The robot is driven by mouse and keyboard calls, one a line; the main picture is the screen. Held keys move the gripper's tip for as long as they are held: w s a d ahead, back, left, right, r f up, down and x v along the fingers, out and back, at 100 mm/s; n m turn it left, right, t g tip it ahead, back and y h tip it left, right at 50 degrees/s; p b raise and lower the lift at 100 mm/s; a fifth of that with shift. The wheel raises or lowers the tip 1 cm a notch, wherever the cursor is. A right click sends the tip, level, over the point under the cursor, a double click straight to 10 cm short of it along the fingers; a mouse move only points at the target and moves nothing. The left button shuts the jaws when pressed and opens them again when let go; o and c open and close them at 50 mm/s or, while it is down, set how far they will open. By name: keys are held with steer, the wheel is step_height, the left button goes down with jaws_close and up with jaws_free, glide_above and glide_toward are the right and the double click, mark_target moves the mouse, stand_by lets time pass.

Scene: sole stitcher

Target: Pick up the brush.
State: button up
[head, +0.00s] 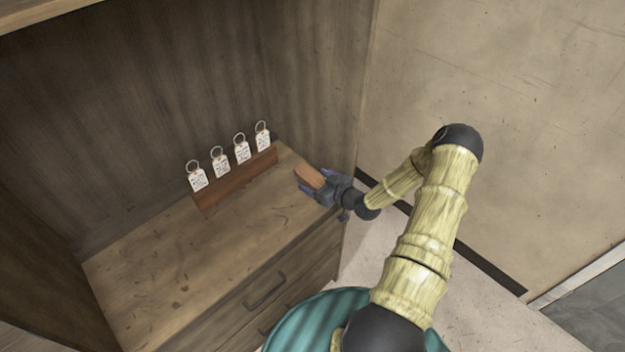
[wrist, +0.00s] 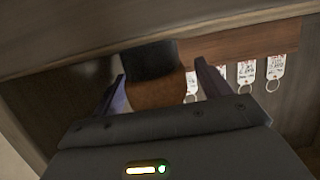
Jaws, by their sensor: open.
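The brush (head: 308,176) has a brown wooden body and is at the right end of the wooden cabinet top. In the wrist view the brush (wrist: 155,88) shows a brown part nearer me and a dark part beyond it. My gripper (head: 316,180) is at the brush, with its purple fingers on either side of it. In the wrist view the gripper's fingers (wrist: 159,70) are apart, with the brush between them and gaps visible at its sides. The lower part of the brush is hidden by the gripper body.
A wooden rack (head: 236,181) with several white key tags (head: 221,162) stands behind and left of the brush. The cabinet top (head: 185,262) is bare at front left. A wall (head: 500,100) rises at the right, and drawers with a dark handle (head: 266,291) are below.

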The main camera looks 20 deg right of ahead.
mark_target(316, 181)
steer(key=shift+c, duration=0.5)
steer(key=c, duration=1)
steer(key=shift+r, duration=0.1)
steer(key=shift+a+r+b, duration=0.15)
steer(key=shift+r+b, duration=0.2)
steer(key=shift+r, duration=0.15)
step_height(316, 181, up, 6)
steer(key=shift+s+r+b, duration=0.1)
steer(key=shift+b, duration=0.35)
steer(key=shift+s+a+b, duration=0.65)
steer(key=shift+s+a, duration=0.6)
steer(key=shift+a, duration=1.8)
steer(key=shift+s+a+b, duration=0.6)
steer(key=shift+s+a, duration=0.6)
steer(key=shift+a, duration=1.8)
steer(key=shift+s+a+b, duration=0.65)
steer(key=shift+s+a, duration=0.6)
steer(key=shift+a, duration=1.8)
